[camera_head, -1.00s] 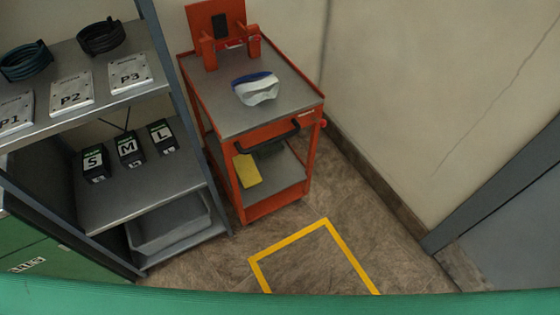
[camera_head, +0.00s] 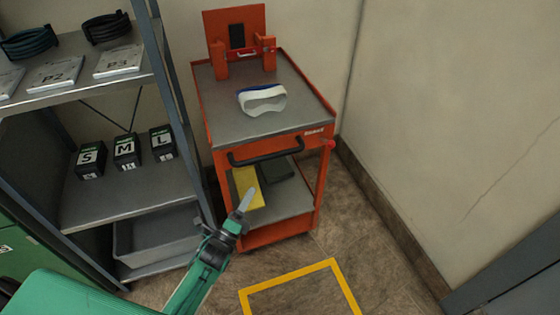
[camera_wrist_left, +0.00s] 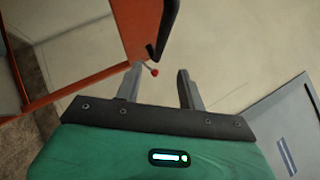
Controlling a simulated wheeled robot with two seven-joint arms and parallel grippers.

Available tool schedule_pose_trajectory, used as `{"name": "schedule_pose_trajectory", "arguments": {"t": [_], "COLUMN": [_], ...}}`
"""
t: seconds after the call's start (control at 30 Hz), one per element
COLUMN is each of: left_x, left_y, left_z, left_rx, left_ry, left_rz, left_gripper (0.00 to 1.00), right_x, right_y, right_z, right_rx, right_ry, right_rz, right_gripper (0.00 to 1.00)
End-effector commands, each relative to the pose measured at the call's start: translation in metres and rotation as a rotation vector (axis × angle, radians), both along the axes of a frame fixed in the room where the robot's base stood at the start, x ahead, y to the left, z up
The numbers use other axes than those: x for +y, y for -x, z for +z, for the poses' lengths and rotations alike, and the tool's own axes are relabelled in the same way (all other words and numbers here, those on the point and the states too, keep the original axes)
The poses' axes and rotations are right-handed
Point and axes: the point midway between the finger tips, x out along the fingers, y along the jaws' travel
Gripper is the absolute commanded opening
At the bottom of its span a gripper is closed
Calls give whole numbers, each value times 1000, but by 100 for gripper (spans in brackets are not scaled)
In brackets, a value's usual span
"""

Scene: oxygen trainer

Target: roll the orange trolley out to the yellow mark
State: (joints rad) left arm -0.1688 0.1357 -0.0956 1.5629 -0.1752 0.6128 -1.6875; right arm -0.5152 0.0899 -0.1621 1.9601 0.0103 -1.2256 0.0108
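The orange trolley (camera_head: 223,136) stands against the back wall beside the shelf, with a grey top and a black handle (camera_head: 265,151) on its front. The yellow mark (camera_head: 290,277) is an outline on the floor in front of the trolley, and the trolley is outside it. My left gripper (camera_head: 246,197) is in front of the trolley, below the handle in the picture. In the left wrist view its two fingers (camera_wrist_left: 157,82) are apart with nothing between them; the handle (camera_wrist_left: 164,30) and a red knob (camera_wrist_left: 154,71) lie beyond them. My right gripper is not in view.
A grey shelf unit (camera_head: 130,192) with boxes and plates stands close to the trolley's left. The trolley carries a white and blue item (camera_head: 263,100) on top and a yellow item (camera_head: 248,187) below. A wall (camera_head: 430,120) bounds the right. The floor around the mark is open.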

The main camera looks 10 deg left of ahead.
Motion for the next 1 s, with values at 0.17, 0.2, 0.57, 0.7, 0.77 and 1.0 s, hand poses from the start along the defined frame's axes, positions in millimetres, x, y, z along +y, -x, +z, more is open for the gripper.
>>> {"name": "schedule_pose_trajectory", "arguments": {"t": [0.17, 0.2, 0.57, 0.7, 0.77, 1.0], "left_x": [-4, -6, -24, -30, -31, -35], "left_y": [-14, -19, -83, -103, -109, -122], "left_z": [10, 13, 40, 49, 50, 55], "left_rx": [-13, -11, -10, -8, -7, -6], "left_ry": [-9, -8, -7, -6, -7, -5], "left_rz": [2, 2, 1, 2, 1, 2], "left_gripper": [40, 40, 40, 40, 40, 40], "right_x": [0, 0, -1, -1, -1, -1], "right_y": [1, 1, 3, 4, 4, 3], "right_z": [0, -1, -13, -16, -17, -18], "right_rx": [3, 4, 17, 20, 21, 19], "right_ry": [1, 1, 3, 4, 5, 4], "right_rz": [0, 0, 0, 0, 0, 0], "right_gripper": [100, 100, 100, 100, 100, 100]}}
